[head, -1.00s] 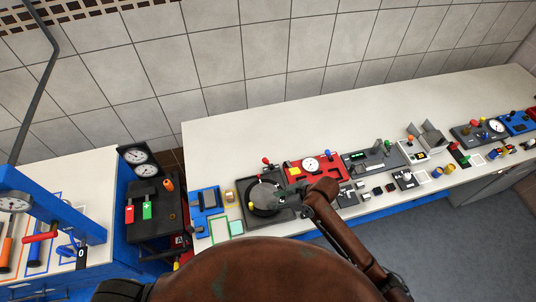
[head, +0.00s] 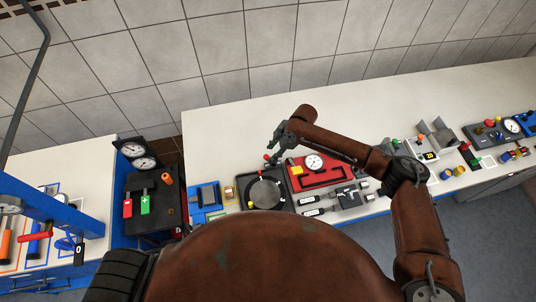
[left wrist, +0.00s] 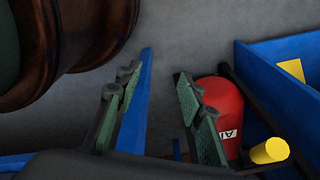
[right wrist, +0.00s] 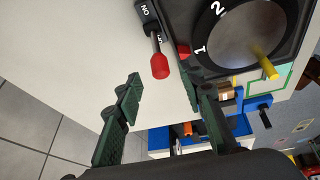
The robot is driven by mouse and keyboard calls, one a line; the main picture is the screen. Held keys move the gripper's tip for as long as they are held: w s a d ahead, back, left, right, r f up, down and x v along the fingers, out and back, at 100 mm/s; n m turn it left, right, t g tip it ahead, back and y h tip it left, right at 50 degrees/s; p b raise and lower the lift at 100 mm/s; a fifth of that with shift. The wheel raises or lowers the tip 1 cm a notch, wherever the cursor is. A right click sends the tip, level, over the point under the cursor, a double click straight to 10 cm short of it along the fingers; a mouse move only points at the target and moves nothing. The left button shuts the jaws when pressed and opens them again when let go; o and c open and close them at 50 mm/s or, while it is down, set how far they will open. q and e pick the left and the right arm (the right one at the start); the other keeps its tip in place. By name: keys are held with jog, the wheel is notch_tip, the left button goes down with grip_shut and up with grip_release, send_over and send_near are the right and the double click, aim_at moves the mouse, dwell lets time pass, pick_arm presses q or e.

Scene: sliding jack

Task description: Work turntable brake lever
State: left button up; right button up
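The turntable (head: 265,194) is a dark square base with a round grey disc and a yellow peg. It stands near the left end of the long bench. Its brake lever (right wrist: 157,45) has a black shaft, a red knob and an "ON" label beside it. My right gripper (head: 278,142) is over the back edge of the turntable, close to the red knob. In the right wrist view its fingers (right wrist: 163,98) are spread and empty, with the knob ahead between them and not held. My left gripper (left wrist: 158,88) is open and empty, low over the floor, outside the head view.
A red gauge panel (head: 330,176) stands right of the turntable, partly under my right arm. A blue device (head: 205,195) is on its left. A red cylinder (left wrist: 221,103) and a blue bin (left wrist: 288,85) are near my left gripper. The bench behind the devices is clear.

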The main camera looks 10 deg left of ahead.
aim_at(268, 156)
jog(key=shift+p+x, duration=0.3)
jog(key=shift+x, duration=2)
jog(key=shift+c, duration=0.2)
grip_shut()
